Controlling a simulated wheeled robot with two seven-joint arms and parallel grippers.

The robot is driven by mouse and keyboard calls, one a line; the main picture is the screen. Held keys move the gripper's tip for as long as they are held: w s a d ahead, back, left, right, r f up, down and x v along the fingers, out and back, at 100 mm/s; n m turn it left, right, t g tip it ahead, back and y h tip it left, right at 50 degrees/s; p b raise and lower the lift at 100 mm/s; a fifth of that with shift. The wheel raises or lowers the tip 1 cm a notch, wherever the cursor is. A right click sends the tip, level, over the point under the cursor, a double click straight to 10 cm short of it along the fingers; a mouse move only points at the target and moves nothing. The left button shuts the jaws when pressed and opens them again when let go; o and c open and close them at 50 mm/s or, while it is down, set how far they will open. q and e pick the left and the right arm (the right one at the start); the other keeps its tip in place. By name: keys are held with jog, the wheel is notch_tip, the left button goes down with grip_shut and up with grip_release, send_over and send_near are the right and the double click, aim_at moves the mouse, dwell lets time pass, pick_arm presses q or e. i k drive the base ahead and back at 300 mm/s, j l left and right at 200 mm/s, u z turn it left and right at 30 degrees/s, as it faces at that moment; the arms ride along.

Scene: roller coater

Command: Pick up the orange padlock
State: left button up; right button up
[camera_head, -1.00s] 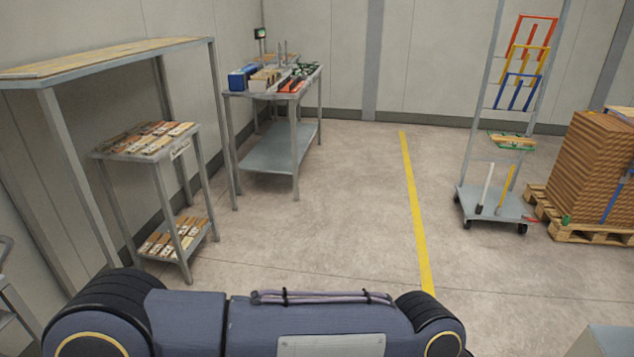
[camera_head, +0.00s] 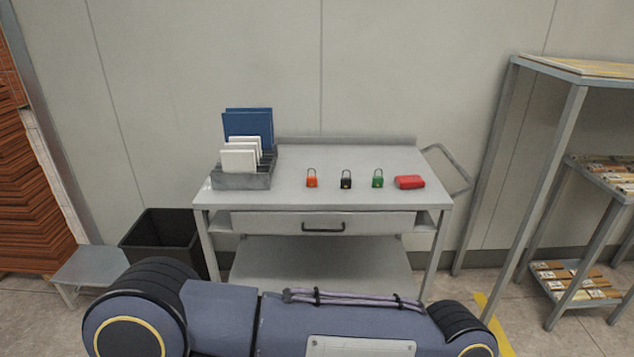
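The orange padlock (camera_head: 312,179) stands upright on the top of a grey metal cart (camera_head: 345,155), near the middle. A black padlock (camera_head: 346,180) and a green padlock (camera_head: 377,179) stand in a row to its right, with gaps between them. A red case (camera_head: 410,182) lies at the right end of the row. Neither of my grippers shows in the head view. Only part of my own body shows at the bottom, in front of the cart.
A grey organizer (camera_head: 243,181) with white cards and a blue binder (camera_head: 247,126) stands at the cart's left. The drawer (camera_head: 322,223) below is shut. A black bin (camera_head: 161,236) and small step (camera_head: 90,268) are left; a metal rack (camera_head: 548,160) is right.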

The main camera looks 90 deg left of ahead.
aim_at(311, 181)
jog(key=u, duration=2.95)
jog(key=i+j+z, duration=0.15)
jog(key=i+j, duration=0.15)
jog(key=i+j+z, duration=0.1)
jog(key=i+j, duration=0.25)
jog(key=i+j+z, duration=0.15)
jog(key=i+j, duration=0.2)
jog(key=i+j+z, duration=0.1)
jog(key=i+j, duration=0.2)
jog(key=j, duration=0.15)
jog(key=i+j+z, duration=0.15)
jog(key=i+j, duration=0.15)
jog(key=i+j+z, duration=0.1)
jog(key=i+j, duration=0.15)
jog(key=j, duration=0.35)
